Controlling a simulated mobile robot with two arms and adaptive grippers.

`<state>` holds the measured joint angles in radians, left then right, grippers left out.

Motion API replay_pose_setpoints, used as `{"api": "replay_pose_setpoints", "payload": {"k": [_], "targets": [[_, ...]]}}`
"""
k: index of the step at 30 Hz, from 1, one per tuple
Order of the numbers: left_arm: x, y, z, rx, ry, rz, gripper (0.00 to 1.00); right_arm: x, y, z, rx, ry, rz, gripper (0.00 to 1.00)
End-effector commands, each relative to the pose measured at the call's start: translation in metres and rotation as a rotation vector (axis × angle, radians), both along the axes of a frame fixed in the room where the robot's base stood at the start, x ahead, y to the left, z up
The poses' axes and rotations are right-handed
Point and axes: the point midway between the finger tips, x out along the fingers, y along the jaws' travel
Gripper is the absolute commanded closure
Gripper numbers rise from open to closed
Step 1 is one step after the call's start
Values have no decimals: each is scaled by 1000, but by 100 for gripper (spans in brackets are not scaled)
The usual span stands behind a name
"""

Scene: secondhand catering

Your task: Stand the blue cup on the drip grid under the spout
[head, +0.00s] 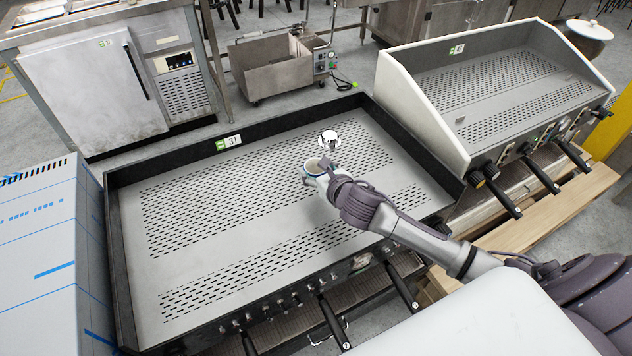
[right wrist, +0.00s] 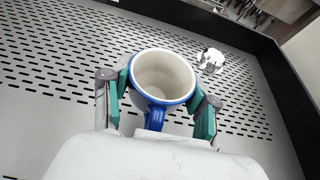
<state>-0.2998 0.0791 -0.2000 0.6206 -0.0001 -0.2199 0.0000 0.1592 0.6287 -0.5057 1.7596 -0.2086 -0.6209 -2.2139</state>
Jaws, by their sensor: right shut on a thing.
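The blue cup (head: 313,166) is in my right gripper (head: 318,176), over the right part of the perforated top of the coffee machine numbered 31. In the right wrist view the cup (right wrist: 162,78) has a pale inside, a blue rim and a blue handle pointing toward the wrist. My right gripper (right wrist: 157,98) has its green-padded fingers on opposite sides of the cup. I cannot tell whether the cup's base touches the perforated top. A slotted grid (head: 272,332) shows partly below the machine's front, behind the black handles. The spouts are not clearly visible. My left gripper is out of view.
A shiny metal item (head: 329,138) stands just beyond the cup; it also shows in the right wrist view (right wrist: 210,60). A raised black rim (head: 285,115) borders the machine top. Black handles (head: 334,322) stick out in front. A second machine (head: 480,95) stands at right.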

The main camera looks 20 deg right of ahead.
Motion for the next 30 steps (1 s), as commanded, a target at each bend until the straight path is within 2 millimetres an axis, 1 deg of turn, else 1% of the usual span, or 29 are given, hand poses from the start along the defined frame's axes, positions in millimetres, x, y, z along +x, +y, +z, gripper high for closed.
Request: {"api": "replay_pose_setpoints", "payload": {"k": [2,9,20,21,25,26,30], "targets": [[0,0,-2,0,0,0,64,0,1,-6,1,0,0,84],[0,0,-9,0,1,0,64,0,1,-39,3,3,-1,84],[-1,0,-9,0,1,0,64,0,0,-43,0,1,0,84],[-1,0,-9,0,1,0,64,0,0,-44,0,1,0,39],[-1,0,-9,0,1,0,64,0,0,-43,1,1,0,18],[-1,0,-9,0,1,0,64,-1,0,-43,0,1,0,16],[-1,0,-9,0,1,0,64,-1,0,-43,0,1,0,16]]}}
